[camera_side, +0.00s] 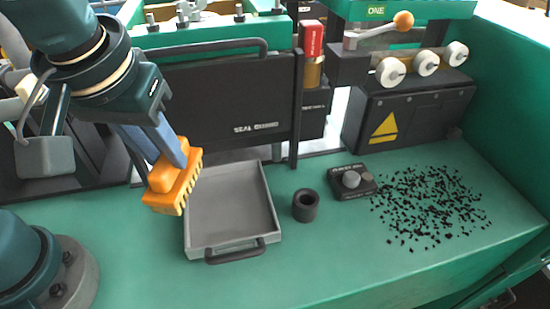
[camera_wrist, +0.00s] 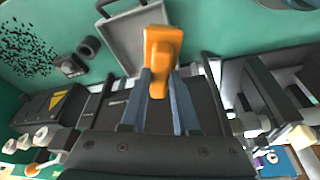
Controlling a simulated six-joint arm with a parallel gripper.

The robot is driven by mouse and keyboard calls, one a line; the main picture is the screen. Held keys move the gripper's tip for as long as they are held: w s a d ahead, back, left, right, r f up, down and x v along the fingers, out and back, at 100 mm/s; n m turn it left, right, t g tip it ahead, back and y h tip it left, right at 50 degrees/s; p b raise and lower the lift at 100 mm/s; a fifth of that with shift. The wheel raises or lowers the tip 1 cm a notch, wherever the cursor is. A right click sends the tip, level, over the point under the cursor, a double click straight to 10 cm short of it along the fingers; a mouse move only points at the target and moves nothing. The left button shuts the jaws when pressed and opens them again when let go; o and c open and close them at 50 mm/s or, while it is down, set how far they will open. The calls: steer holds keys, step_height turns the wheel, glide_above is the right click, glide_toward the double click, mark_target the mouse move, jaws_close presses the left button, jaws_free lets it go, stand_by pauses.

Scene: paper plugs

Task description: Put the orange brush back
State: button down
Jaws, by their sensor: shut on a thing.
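The orange brush (camera_side: 172,184) is held in my gripper (camera_side: 170,150), over the left edge of a grey tray. Its bristle side faces down and to the right in the side view, and it looks clear of the table. In the wrist view the orange brush (camera_wrist: 160,55) sits between the two blue-grey fingers of my gripper (camera_wrist: 160,88). The fingers are shut on it. The brush hides part of the tray's left rim in the side view.
The grey tray (camera_side: 232,238) has a handle at its front. A dark cup (camera_side: 305,205) and a knob box (camera_side: 350,182) stand to its right. Black bits (camera_side: 430,205) are scattered at the right. A dark guard panel (camera_side: 225,105) stands behind. The front table is clear.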

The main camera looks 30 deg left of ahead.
steer(key=s+a+f+n+y, duration=0.1)
steer(key=s+a+f+n, duration=0.2)
steer(key=a+f+n, duration=0.15)
glide_above(162, 244)
steer(key=shift+g, duration=0.4)
steer(key=shift+f, duration=3.85)
steer(key=c, duration=0.7)
jaws_free()
steer(key=shift+f, duration=0.1)
steer(key=shift+o, duration=0.2)
